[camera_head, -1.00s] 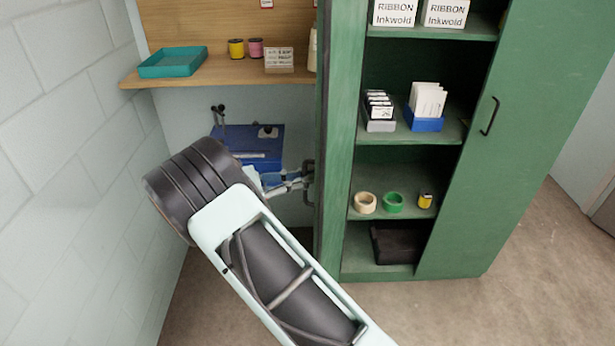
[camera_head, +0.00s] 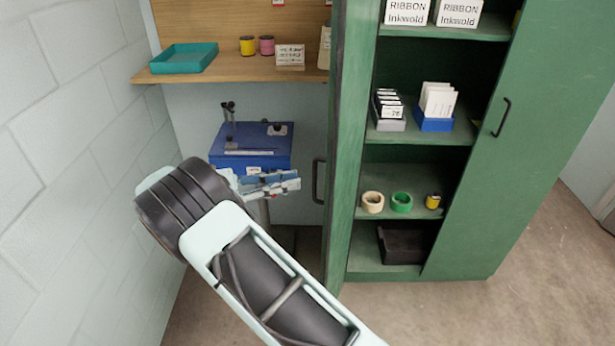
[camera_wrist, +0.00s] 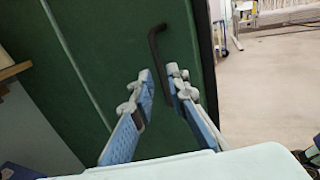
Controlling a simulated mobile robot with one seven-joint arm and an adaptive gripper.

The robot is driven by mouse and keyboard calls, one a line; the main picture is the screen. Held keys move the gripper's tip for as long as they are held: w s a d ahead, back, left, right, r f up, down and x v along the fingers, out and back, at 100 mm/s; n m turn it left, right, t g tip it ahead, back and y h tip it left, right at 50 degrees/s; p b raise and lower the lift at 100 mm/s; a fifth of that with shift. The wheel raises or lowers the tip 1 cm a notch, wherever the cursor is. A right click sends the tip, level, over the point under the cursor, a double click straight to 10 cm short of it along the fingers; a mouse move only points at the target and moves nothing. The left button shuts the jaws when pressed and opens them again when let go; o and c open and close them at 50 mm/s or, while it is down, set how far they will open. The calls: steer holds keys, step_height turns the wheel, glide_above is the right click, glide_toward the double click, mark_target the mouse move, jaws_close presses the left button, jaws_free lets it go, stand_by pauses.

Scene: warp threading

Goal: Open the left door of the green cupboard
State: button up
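The green cupboard (camera_head: 483,220) stands right of centre in the head view. Its left door (camera_head: 350,150) is swung out, seen nearly edge-on, and the shelves behind it show. The door's dark bar handle (camera_head: 318,181) is on its left face; it also shows in the wrist view (camera_wrist: 155,48) against the green panel (camera_wrist: 105,50). My gripper (camera_head: 297,182) is left of the handle with a small gap between them. In the wrist view my gripper (camera_wrist: 159,77) has its fingers apart with nothing held, and the handle lies beyond the fingertips.
The cupboard's right part (camera_head: 540,110) has its own handle (camera_head: 501,117). A wooden shelf (camera_head: 225,72) with a teal tray (camera_head: 183,58) is at the upper left. A blue box (camera_head: 250,145) stands below it, behind my gripper. A block wall (camera_head: 70,170) is close on the left.

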steer(key=shift+v, duration=2.7)
